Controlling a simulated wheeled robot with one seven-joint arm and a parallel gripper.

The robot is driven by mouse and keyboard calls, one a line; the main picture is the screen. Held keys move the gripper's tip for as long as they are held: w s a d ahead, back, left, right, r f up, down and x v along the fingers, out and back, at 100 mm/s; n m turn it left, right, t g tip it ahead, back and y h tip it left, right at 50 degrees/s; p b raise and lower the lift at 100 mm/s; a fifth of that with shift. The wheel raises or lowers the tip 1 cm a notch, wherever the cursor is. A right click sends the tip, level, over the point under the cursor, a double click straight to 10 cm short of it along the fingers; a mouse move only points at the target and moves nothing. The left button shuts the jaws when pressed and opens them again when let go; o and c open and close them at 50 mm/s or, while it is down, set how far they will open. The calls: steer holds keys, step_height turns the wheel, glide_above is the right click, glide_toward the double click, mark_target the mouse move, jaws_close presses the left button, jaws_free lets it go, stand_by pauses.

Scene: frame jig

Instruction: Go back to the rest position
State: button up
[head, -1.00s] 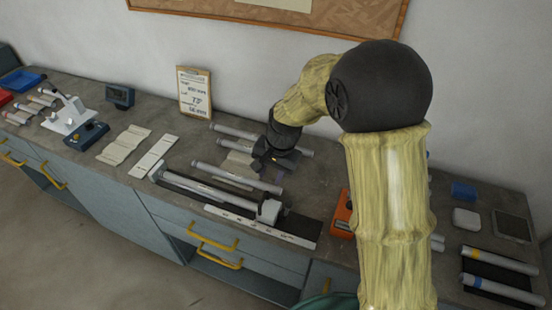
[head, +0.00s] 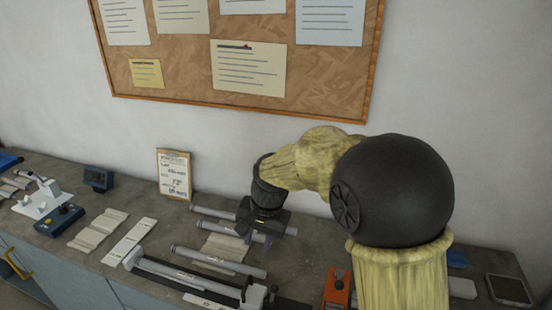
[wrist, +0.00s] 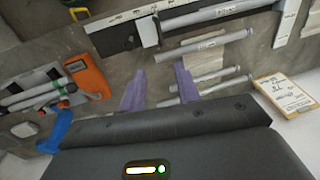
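My gripper (head: 256,238) is above the bench, over the grey tubes, in the head view. Another tube (head: 212,213) lies behind, partly hidden by the gripper. A further tube lies in the long dark jig (head: 262,296) nearer the front edge.
A clipboard (head: 174,175) leans on the wall behind the bench, left of my arm. An orange device (head: 337,288) stands to the right. A microscope-like white instrument (head: 42,199) and a blue box (head: 59,220) are at far left. A corkboard (head: 180,60) hangs above.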

steer(key=s+d+f+n, duration=0.1)
steer(key=s+d, duration=0.3)
steer(key=d, duration=0.3)
steer(key=s+d+f+n+t+h, duration=0.1)
steer(key=s+d, duration=0.3)
steer(key=d, duration=0.4)
steer(key=s+d+f+t+h, duration=0.1)
steer(key=s+d+f, duration=0.1)
steer(key=s+d, duration=0.2)
steer(key=d, duration=0.3)
steer(key=shift+s+d+f+n, duration=0.15)
steer(key=shift+d+f+n, duration=0.2)
steer(key=shift+d+n, duration=0.05)
